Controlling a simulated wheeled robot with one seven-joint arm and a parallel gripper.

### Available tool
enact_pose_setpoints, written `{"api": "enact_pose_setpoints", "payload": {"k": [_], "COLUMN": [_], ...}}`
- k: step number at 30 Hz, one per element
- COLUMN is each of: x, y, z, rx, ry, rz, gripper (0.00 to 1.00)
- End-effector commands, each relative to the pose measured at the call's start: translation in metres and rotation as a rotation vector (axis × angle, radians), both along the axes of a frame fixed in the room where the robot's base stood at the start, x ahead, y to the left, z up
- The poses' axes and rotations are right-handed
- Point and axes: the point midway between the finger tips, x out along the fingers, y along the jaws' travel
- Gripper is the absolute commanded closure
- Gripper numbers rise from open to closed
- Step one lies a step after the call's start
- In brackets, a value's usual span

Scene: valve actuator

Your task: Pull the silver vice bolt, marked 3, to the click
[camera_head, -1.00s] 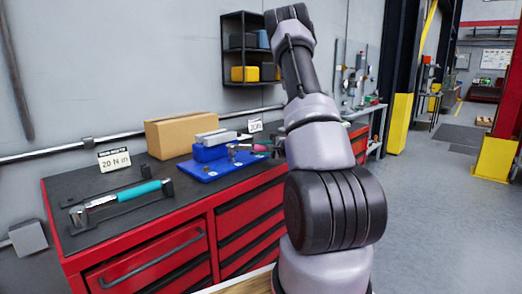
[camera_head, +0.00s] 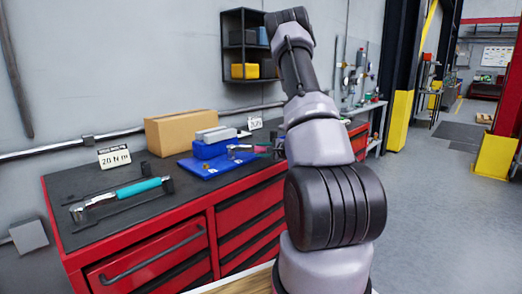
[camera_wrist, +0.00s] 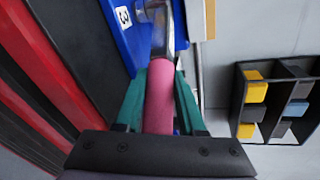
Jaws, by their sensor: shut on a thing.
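My gripper (camera_wrist: 160,76) is shut on the pink handle (camera_wrist: 159,100) of a wrench, one teal finger on each side. The wrench's silver shaft and head (camera_wrist: 168,30) run up to the top edge of the wrist view, beside the blue vice base (camera_wrist: 128,45). A white label with a 3 (camera_wrist: 123,16) is on that base. In the head view the silver wrench head (camera_head: 240,149) lies over the right part of the blue vice (camera_head: 212,150). The bolt marked 3 cannot be made out clearly; the wrench head seems to cover it. My arm mostly hides the gripper there.
A teal-handled wrench (camera_head: 138,188) rests in a holder at the left of the red bench (camera_head: 160,250), by a 20 N m sign (camera_head: 114,158). A cardboard box (camera_head: 180,132) stands behind the vice. A shelf (camera_head: 245,45) hangs on the wall.

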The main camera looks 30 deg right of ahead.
Motion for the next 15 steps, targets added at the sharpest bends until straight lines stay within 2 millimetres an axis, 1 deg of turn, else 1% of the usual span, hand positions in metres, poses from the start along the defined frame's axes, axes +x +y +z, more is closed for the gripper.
{"api": "enact_pose_setpoints", "payload": {"k": [8, 15], "x": [0.0002, -0.0049], "y": [0.0005, 0.0059], "z": [-0.0017, -0.0018], "rx": [0.001, 0.001], "ry": [-0.003, -0.003], "rz": [-0.005, -0.060], "gripper": [1.00, 1.00]}}
